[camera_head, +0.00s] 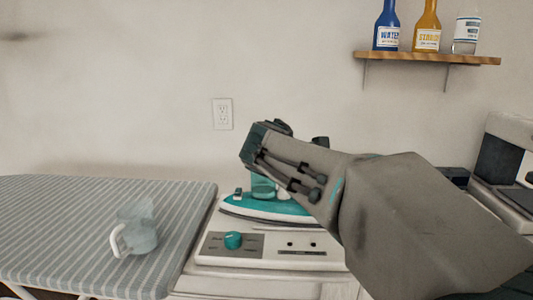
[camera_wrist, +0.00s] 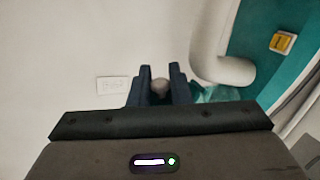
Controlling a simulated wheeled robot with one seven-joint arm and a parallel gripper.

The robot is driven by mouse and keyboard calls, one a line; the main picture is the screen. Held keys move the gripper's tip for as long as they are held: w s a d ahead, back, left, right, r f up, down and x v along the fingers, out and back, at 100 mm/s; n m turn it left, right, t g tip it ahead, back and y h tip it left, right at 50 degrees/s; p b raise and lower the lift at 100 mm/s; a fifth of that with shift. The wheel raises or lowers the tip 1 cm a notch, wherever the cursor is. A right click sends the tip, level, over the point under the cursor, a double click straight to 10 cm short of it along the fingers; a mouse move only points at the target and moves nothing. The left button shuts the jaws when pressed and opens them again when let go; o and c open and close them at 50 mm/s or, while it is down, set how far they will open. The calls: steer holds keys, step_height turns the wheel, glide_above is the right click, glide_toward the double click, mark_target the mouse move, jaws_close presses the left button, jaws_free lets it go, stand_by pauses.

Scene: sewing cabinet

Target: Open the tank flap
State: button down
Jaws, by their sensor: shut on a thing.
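My gripper (camera_wrist: 159,83) is shut on a small rounded grey piece (camera_wrist: 160,87), seemingly the tab of the tank flap. My gripper also shows above the iron in the head view (camera_head: 252,146). The rest of the flap is hidden, so its angle cannot be told.
A clear measuring jug (camera_head: 137,229) stands on the striped ironing board (camera_head: 80,215) at left. The panel's teal knob (camera_head: 233,240) sits in front of the iron. A wall shelf (camera_head: 430,58) with bottles is at upper right. A sewing machine (camera_head: 505,160) is at right.

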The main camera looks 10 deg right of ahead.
steer(key=shift+s+d+m+y, duration=0.1)
steer(key=shift+d+m+y, duration=0.2)
steer(key=shift+m+y, duration=0.15)
stand_by(0.4)
steer(key=c, duration=1.4)
jaws_free()
steer(key=shift+f, duration=0.1)
steer(key=shift+c, duration=0.2)
